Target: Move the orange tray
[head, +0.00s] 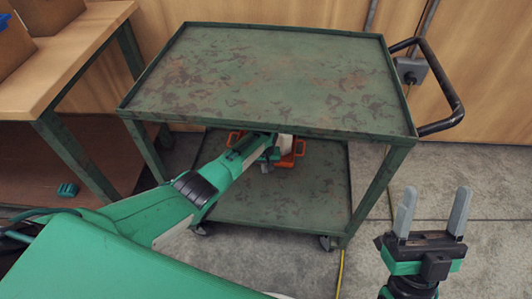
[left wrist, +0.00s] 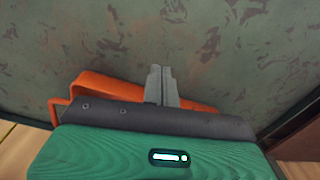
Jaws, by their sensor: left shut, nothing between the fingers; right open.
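The orange tray (head: 299,148) is on the lower shelf (head: 320,190) of a green metal cart, partly hidden by my left arm and the cart's top. In the left wrist view, the orange tray (left wrist: 105,88) shows behind my gripper body, with a looped edge at the left. My left gripper (head: 266,167) reaches under the top shelf at the tray; its fingers (left wrist: 160,84) are shut together with nothing between them. Whether they touch the tray I cannot tell. My right gripper (head: 436,208) is open and empty, to the right in front of the cart.
The cart's worn top shelf (head: 260,75) is bare and overhangs my left arm. Its black handle (head: 450,95) is at the right. A wooden workbench (head: 75,50) with boxes stands at the left. A small green object (head: 67,190) lies on its lower shelf. Concrete floor is clear at right.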

